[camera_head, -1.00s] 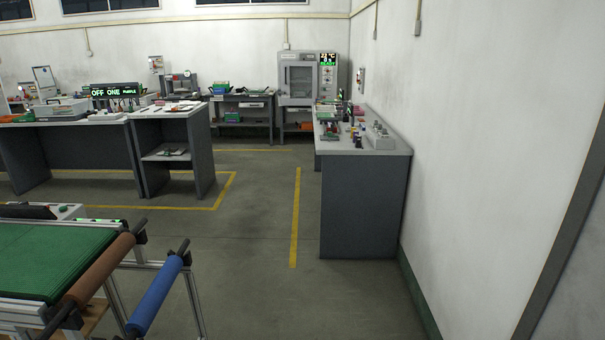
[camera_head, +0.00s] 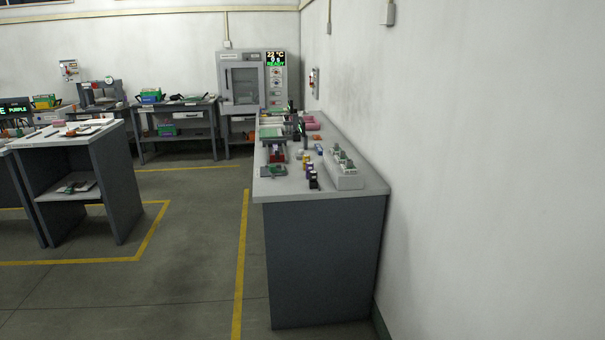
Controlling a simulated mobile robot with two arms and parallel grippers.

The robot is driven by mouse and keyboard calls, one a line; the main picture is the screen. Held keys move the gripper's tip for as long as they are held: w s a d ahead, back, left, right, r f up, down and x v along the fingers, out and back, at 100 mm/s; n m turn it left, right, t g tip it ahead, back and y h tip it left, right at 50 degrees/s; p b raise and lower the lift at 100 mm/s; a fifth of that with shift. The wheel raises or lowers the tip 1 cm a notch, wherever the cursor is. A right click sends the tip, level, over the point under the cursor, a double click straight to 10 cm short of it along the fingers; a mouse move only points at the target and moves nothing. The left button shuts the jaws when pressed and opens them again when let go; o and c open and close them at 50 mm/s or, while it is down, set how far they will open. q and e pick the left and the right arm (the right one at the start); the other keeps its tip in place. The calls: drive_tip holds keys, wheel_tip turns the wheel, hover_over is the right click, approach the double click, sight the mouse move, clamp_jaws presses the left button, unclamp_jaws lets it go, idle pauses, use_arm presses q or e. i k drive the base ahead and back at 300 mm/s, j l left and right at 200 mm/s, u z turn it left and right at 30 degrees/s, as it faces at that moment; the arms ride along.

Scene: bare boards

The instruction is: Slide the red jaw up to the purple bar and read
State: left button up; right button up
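Neither of my grippers is in view. I cannot clearly make out the red jaw or the purple bar. On the long grey workbench (camera_head: 325,235) along the right wall, a small red item (camera_head: 277,155) sits near the left edge. A small purple item (camera_head: 309,171) stands in a short row with yellow and black ones. These are too small to tell whether they are a jaw or bar.
A white block with green-topped parts (camera_head: 343,168) stands at the bench's right side. A grey oven-like machine (camera_head: 252,80) stands at the back. A second workbench (camera_head: 75,180) is at left. The floor (camera_head: 195,235) between the benches is clear, with yellow lines.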

sight(277, 158)
drive_tip(key=i+u, duration=0.1)
drive_tip(key=i, duration=0.5)
drive_tip(key=i+l+u, duration=0.1)
drive_tip(key=i, duration=0.45)
drive_tip(key=i+l+u, duration=0.1)
drive_tip(key=i, duration=0.5)
drive_tip(key=i+j, duration=0.15)
drive_tip(key=j, duration=0.2)
drive_tip(key=i+j, duration=0.1)
drive_tip(key=j, duration=0.25)
drive_tip(key=i+j, duration=0.15)
drive_tip(key=j, duration=0.2)
drive_tip(key=i+j, duration=0.15)
drive_tip(key=j, duration=0.2)
drive_tip(key=i+j, duration=0.1)
drive_tip(key=j, duration=0.25)
drive_tip(key=z, duration=0.05)
